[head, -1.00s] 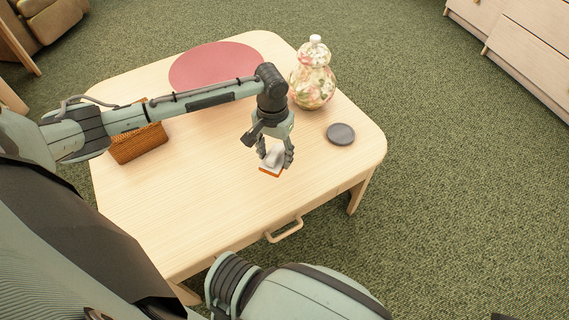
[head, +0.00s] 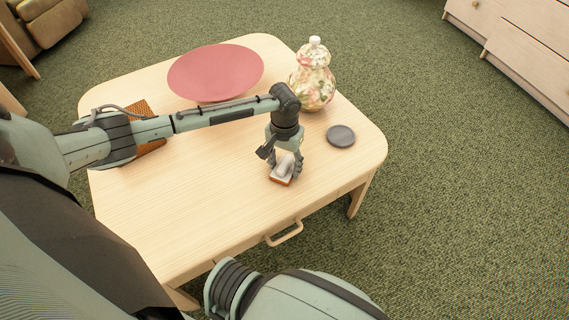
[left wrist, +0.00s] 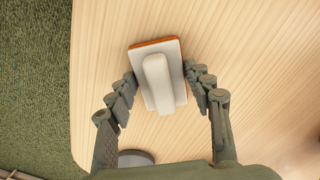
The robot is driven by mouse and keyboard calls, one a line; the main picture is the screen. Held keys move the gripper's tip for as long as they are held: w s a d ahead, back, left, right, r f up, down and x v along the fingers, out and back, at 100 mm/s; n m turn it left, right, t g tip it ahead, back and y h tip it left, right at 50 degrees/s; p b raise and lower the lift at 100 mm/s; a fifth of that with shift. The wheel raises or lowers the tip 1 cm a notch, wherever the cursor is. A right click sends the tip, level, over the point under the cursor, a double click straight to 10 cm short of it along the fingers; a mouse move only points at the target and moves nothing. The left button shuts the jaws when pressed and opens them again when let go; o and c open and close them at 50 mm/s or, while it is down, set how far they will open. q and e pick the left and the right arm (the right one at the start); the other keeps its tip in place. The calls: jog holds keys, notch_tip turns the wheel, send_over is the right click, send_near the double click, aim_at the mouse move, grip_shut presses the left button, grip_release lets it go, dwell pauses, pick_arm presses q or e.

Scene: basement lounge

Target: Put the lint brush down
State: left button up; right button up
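The lint brush (head: 281,177) has a white handle on a pale, flat base with an orange underside. It is at the near right part of the wooden table (head: 190,215), very close to its top; I cannot tell whether it touches. My left gripper (head: 285,166) points down over it. In the left wrist view, the brush (left wrist: 157,85) lies between the two fingers (left wrist: 160,72), whose tips are at the two long edges of its base. The gripper looks shut on the base. My right gripper is out of view.
A dark round coaster (head: 341,136) lies right of the brush. A floral lidded jar (head: 313,80) and a red round plate (head: 215,72) stand farther back. A woven basket (head: 150,147) is partly behind my left arm. The near left tabletop is clear.

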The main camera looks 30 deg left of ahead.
aim_at(285, 164)
pick_arm(q)
jog(key=o, duration=0.4)
notch_tip(285, 164, up, 2)
jog(key=shift+r, duration=0.25)
notch_tip(285, 164, up, 10)
jog(key=p, duration=0.2)
jog(key=s+d+f+m+t+h, duration=0.1)
jog(key=s+d+f+m+t, duration=0.15)
jog(key=s+d+f, duration=0.55)
jog(key=s+a+y, duration=0.1)
jog(key=s+a, duration=0.2)
jog(key=s, duration=0.1)
jog(key=s+a+y, duration=0.1)
jog(key=s+a, duration=0.2)
jog(key=s, duration=0.1)
jog(key=s+a+t, duration=0.1)
jog(key=s+a, duration=0.2)
jog(key=s, duration=0.1)
jog(key=shift+s+a+y, duration=0.25)
jog(key=shift+s+y, duration=0.05)
jog(key=shift+y, duration=0.1)
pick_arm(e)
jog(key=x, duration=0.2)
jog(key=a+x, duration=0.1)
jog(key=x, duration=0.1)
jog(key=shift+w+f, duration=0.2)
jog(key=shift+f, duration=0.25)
